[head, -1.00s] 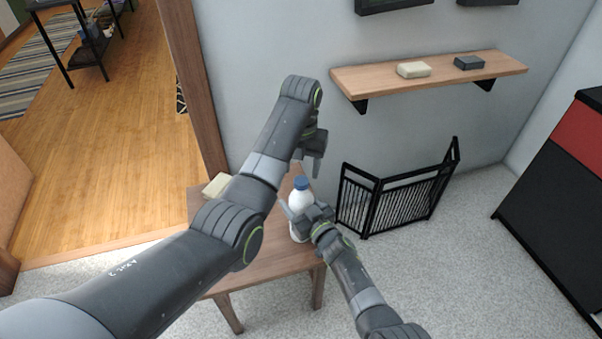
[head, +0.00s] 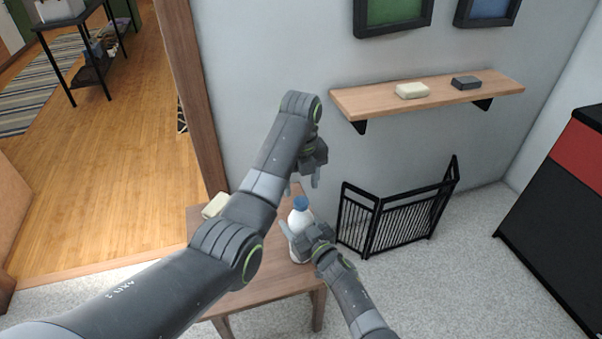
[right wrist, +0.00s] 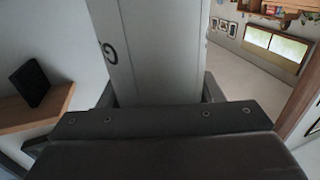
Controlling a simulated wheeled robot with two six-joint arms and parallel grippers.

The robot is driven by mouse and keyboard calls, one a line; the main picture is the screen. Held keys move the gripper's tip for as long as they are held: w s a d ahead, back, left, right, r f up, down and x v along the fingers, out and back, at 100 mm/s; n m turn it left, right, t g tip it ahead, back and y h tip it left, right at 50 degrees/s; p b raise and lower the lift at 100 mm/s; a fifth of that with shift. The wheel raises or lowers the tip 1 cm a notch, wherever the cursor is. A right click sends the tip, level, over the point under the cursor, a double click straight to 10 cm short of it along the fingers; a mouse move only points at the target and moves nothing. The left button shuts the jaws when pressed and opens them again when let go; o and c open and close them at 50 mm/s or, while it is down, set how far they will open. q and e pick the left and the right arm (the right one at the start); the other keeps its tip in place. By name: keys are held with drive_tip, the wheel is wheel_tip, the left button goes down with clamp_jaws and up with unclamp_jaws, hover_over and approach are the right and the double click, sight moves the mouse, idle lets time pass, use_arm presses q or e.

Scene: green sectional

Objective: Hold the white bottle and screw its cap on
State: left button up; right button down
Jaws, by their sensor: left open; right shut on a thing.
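The white bottle (head: 297,219) stands upright on the small wooden table (head: 260,278). A blue cap (head: 301,203) sits at its top; I cannot tell whether it is screwed tight. My right gripper (head: 296,238) is shut around the bottle's body from the front right and hides part of it. My left gripper (head: 303,184) is open just above the cap, pointing down, with its fingers apart. In the right wrist view a pale upright surface with a dark mark stands between the fingers; I cannot tell for sure that it is the bottle.
A cream block (head: 215,206) lies on the table's left side, close to my left arm. A wooden shelf (head: 375,99) on the wall carries a cream block (head: 411,91) and a dark block (head: 467,83). A black folding gate (head: 400,220) stands right of the table.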

use_arm(q)
drive_tip(key=n, duration=0.4)
drive_tip(key=shift+r+n, duration=0.15)
drive_tip(key=shift+n, duration=0.25)
drive_tip(key=n, duration=0.4)
drive_tip(key=shift+r+n, duration=0.15)
drive_tip(key=shift+n, duration=0.15)
drive_tip(key=n, duration=0.4)
drive_tip(key=shift+r, duration=0.15)
drive_tip(key=n, duration=0.6)
drive_tip(key=shift+r, duration=0.2)
drive_tip(key=n, duration=0.5)
drive_tip(key=shift+w+r, duration=0.1)
drive_tip(key=n, duration=0.6)
drive_tip(key=shift+r, duration=0.2)
drive_tip(key=n, duration=0.4)
drive_tip(key=shift+r, duration=0.15)
drive_tip(key=n, duration=0.5)
drive_tip(key=shift+r, duration=0.15)
